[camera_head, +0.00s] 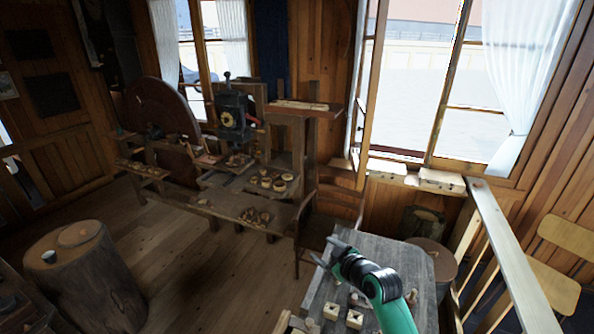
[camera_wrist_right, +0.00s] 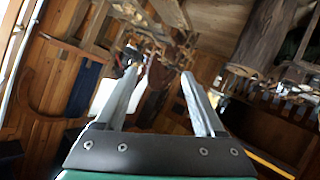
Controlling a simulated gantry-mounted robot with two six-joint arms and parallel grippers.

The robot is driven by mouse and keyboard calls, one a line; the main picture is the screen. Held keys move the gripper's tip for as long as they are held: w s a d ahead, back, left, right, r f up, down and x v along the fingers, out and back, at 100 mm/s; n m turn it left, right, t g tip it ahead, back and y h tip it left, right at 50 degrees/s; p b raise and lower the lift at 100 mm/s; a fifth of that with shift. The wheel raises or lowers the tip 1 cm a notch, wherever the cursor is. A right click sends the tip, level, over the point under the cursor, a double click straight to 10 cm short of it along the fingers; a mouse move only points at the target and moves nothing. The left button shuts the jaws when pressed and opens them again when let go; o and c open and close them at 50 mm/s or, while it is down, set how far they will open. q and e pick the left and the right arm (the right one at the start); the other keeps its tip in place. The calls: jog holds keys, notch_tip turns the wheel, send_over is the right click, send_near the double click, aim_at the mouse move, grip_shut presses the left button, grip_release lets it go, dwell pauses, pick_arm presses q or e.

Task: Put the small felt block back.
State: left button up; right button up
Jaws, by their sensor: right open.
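My right gripper (camera_head: 324,249) is open and empty above the far left edge of the grey wooden table (camera_head: 400,262). In the right wrist view its two fingers (camera_wrist_right: 158,76) stand wide apart with nothing between them. Two small pale blocks with dark spots on top, a left one (camera_head: 331,311) and a right one (camera_head: 354,319), sit on the table near the bottom of the head view, below the gripper. I cannot tell whether either is the felt block. My left gripper is not in view.
Small turned wooden pieces (camera_head: 412,296) stand on the table beside my arm. A chair (camera_head: 330,215) stands behind the table, and a pale rail (camera_head: 515,262) runs along its right. A workbench (camera_head: 235,207) with wooden bowls is farther back.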

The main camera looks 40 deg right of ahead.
jog(key=a+r+t+y, duration=0.1)
jog(key=a+r+t, duration=0.45)
jog(key=r, duration=0.85)
jog(key=a+r+t, duration=0.2)
jog(key=a+r, duration=0.7)
jog(key=r, duration=0.6)
jog(key=s+a+r+t+y+p, duration=0.1)
jog(key=s+a+r+t+y, duration=0.1)
jog(key=s+a+r, duration=0.3)
jog(key=s+a+r+t+y, duration=0.2)
jog(key=s+a+r+t, duration=0.3)
jog(key=s+r, duration=0.6)
notch_tip(320, 180, up, 5)
jog(key=shift+s+a+f+m+p, duration=0.1)
jog(key=shift+s+a+m+p, duration=0.3)
jog(key=shift+a, duration=0.25)
